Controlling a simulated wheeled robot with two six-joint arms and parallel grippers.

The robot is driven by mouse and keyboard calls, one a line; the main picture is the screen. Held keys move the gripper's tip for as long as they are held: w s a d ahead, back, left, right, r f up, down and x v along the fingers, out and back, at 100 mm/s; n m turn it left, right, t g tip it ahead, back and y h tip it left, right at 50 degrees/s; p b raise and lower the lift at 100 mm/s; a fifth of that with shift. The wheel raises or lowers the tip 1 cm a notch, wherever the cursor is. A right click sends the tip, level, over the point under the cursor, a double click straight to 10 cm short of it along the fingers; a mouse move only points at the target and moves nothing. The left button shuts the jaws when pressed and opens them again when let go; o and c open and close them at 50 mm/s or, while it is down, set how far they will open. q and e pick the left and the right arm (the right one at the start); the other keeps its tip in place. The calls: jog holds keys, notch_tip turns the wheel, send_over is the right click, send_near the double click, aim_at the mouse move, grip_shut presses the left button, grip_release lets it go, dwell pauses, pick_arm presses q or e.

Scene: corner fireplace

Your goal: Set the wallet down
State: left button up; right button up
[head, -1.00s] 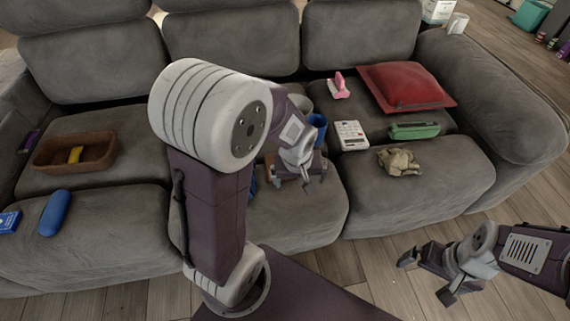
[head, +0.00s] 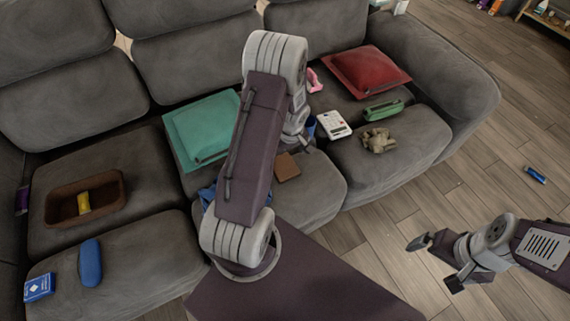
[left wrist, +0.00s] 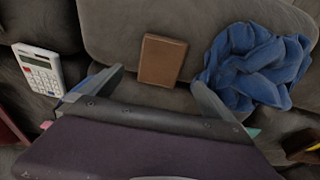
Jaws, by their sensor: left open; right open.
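The brown wallet (head: 287,167) lies flat on the middle seat of the grey sofa (head: 318,187). In the left wrist view the wallet (left wrist: 162,60) lies on the cushion just beyond the open fingers, with nothing gripping it. My left gripper (head: 300,141) is partly hidden behind my own arm in the head view; its spread fingers (left wrist: 155,84) show empty in the left wrist view. My right gripper (head: 437,263) is open and empty above the wooden floor at the lower right.
A blue cloth (left wrist: 258,64) lies right of the wallet in the left wrist view, and a white calculator (left wrist: 38,68) lies left. A teal cushion (head: 203,130), a crumpled tan item (head: 378,140), a green case (head: 383,110) and a brown basket (head: 112,190) also occupy the sofa.

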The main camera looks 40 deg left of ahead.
aim_at(284, 166)
pick_arm(q)
jog(key=f+b, duration=0.1)
jog(key=f, duration=0.2)
jog(key=a+f+b, duration=0.1)
jog(key=f, duration=0.2)
jog(key=f+b, duration=0.1)
jog(key=f, duration=0.2)
jog(key=shift+w+a+b, duration=0.25)
jog(key=shift+w+b, duration=0.05)
jog(key=c, duration=1.5)
jog(key=shift+o, duration=0.2)
notch_tip(284, 166, up, 5)
jog(key=p, duration=0.2)
jog(key=shift+f+p, duration=0.2)
jog(key=shift+p, duration=0.15)
jog(key=w+d+r+p, duration=0.2)
jog(key=w+d+r, duration=0.4)
jog(key=d, duration=0.4)
jog(key=shift+w+r, duration=0.15)
jog(key=shift+r, duration=0.1)
